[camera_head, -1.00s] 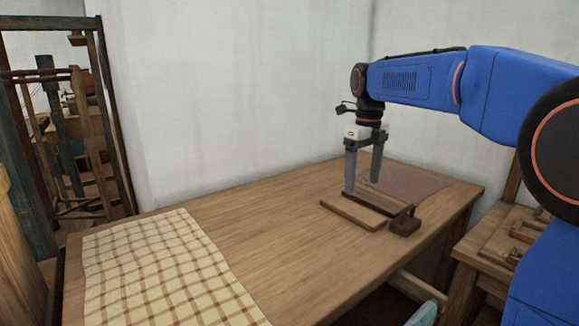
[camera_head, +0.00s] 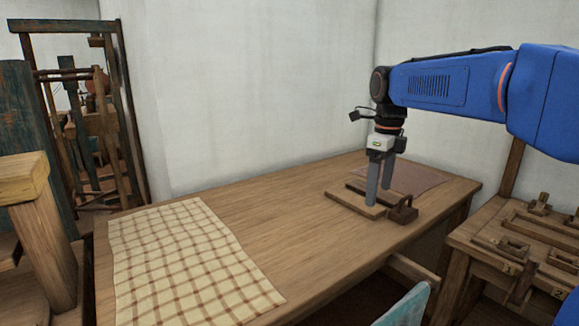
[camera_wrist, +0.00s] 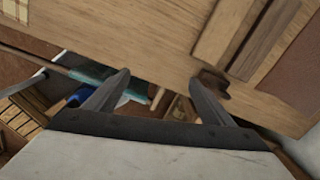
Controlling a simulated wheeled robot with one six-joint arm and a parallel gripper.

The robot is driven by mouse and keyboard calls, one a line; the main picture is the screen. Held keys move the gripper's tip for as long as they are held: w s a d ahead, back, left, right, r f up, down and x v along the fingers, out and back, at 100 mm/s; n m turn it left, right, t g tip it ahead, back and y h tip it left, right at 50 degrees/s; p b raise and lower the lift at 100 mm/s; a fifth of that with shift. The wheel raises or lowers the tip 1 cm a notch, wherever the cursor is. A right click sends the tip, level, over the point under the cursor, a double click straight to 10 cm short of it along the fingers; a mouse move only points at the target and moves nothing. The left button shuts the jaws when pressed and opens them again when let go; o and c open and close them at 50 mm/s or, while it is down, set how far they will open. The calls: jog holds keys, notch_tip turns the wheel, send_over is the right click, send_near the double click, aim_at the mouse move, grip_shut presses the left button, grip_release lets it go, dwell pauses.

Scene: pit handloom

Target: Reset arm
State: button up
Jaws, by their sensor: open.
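My gripper (camera_head: 378,200) points down over the right part of the wooden table (camera_head: 290,190), its two grey fingers apart with nothing between them. In the head view the fingertips overlap a flat light wooden board (camera_head: 345,203) and stand close to a small dark brown block with a handle (camera_head: 403,211); I cannot tell the height above the table. In the wrist view the two fingers (camera_wrist: 160,85) are spread, with the table edge and floor beyond them.
A checked cloth (camera_head: 185,265) covers the table's left part. A brown cloth (camera_head: 412,179) lies behind my gripper. A smaller table with wooden parts (camera_head: 525,235) stands at right. A light-blue chair back (camera_head: 408,305) is at the front. The table's middle is clear.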

jog(key=s+d+f+n+t, duration=0.1)
jog(key=s+d+f+n, duration=0.1)
jog(key=s+f+n, duration=0.3)
jog(key=s+d+f+n+t, duration=0.1)
jog(key=s+f+n, duration=0.5)
jog(key=s+n, duration=0.6)
jog(key=s+d+f+n+t, duration=0.2)
jog(key=s+f+n, duration=0.4)
jog(key=s, duration=0.6)
jog(key=n, duration=0.2)
jog(key=shift+s+d+f+n, duration=0.25)
jog(key=shift+s+d+n, duration=0.05)
jog(key=shift+s+d, duration=0.1)
